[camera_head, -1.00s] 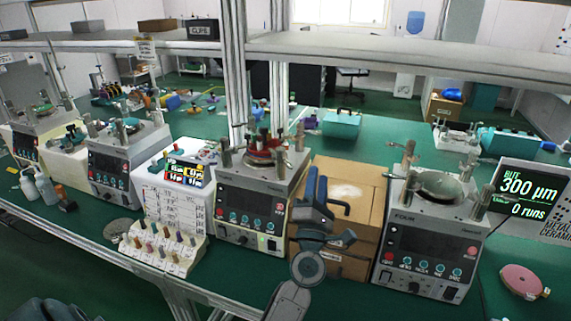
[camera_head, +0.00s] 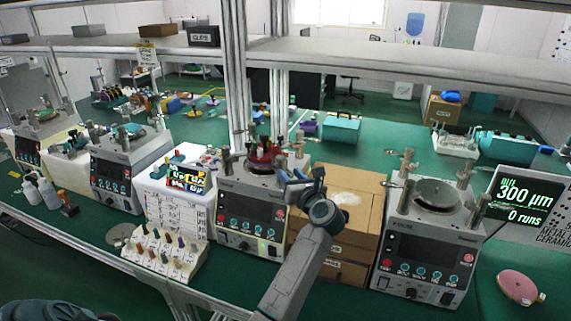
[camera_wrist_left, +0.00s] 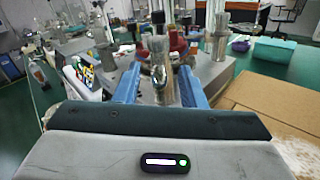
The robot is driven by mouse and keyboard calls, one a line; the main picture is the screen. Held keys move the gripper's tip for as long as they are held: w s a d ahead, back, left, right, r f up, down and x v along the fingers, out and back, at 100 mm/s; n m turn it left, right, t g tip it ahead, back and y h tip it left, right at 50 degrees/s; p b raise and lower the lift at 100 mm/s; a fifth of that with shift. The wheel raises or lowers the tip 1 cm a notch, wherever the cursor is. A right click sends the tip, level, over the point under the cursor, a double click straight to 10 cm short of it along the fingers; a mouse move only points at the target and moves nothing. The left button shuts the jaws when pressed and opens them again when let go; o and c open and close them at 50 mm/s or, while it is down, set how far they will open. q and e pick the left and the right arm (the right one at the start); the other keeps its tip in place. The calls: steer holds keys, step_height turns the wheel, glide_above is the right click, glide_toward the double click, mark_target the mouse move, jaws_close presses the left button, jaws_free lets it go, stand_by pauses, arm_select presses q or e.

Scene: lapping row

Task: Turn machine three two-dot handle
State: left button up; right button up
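Machine three, taken as the unit left of the one marked FOUR, is a grey box (camera_head: 247,214) with a dark screen, a row of buttons and metal posts around a red top (camera_head: 262,157). My left gripper (camera_head: 287,177) is at its top right edge, with its blue fingers toward the posts. In the left wrist view the fingers (camera_wrist_left: 160,74) are apart, on either side of an upright metal post with a dark top (camera_wrist_left: 158,62). Gaps show beside the post, and I see no clear contact. I cannot make out dots on any handle.
A cardboard box (camera_head: 345,205) stands right of machine three, then machine FOUR (camera_head: 424,246). A white block with charts (camera_head: 178,211) and a rack of small knobs (camera_head: 160,255) are on the left. A shelf (camera_head: 400,58) runs above the machines.

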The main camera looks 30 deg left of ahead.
mark_target(286, 170)
arm_select(q)
steer(key=p+x, duration=0.1)
steer(key=x, duration=0.2)
steer(key=shift+a+r, duration=0.1)
steer(key=shift+a, duration=0.1)
steer(key=shift+w+a, duration=0.2)
jaws_close()
